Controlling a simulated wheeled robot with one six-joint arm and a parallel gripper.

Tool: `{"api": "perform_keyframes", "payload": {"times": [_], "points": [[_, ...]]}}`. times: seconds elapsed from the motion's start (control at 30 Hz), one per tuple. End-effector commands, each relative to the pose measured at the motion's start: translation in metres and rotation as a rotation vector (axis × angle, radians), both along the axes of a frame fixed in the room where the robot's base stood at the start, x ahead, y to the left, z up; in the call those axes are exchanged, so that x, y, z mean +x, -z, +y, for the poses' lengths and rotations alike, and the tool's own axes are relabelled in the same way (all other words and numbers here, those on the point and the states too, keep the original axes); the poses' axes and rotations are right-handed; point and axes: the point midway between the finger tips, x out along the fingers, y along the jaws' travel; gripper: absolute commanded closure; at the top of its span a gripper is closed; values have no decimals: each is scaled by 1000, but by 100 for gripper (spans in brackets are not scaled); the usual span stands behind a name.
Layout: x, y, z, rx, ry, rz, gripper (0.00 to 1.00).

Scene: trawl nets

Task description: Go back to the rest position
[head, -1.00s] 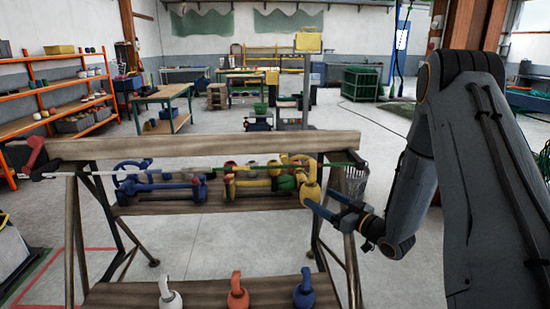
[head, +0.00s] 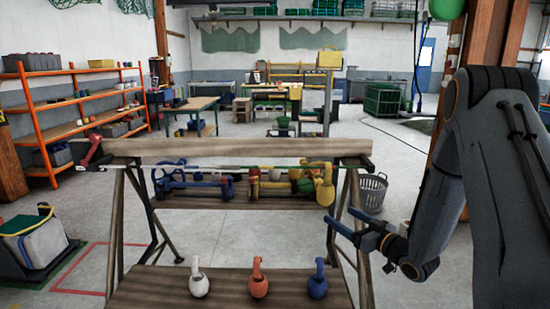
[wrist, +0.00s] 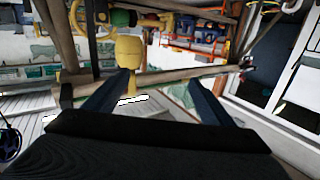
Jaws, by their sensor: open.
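My gripper (head: 341,216) is open and empty, its two blue fingers pointing left, in front of the right end of a wooden trestle rack (head: 240,147). A yellow float (head: 325,191) hangs at the right end of the rack, above and left of the fingertips in the head view. In the wrist view the yellow float (wrist: 129,50) shows beyond the left finger of the gripper (wrist: 160,80), and nothing is between the fingers. My arm is bent on the right side of the head view.
White (head: 199,284), orange (head: 259,285) and blue (head: 317,285) ringed weights stand on the near wooden shelf (head: 228,290). A grey basket (head: 371,194) is on the floor at the right. Orange shelving (head: 85,125) stands at the left. Open floor lies beyond the rack.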

Motion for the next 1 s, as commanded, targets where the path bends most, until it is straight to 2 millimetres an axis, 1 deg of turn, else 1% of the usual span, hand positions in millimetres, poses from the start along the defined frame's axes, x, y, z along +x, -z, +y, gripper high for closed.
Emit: {"api": "perform_keyframes", "payload": {"times": [0.2,0.47,0.57,0.67,0.77,0.87,0.97,1.0], "points": [[6,-1,-2,-67,50,61,24],[7,0,-6,-180,139,186,24],[2,1,-9,-231,187,258,24],[-10,0,-13,-294,246,355,24],[-35,-1,-18,-360,315,491,24],[-72,-2,-22,-411,379,645,24],[-120,-3,-20,-446,425,808,24],[-141,-4,-17,-456,437,875,24]]}}
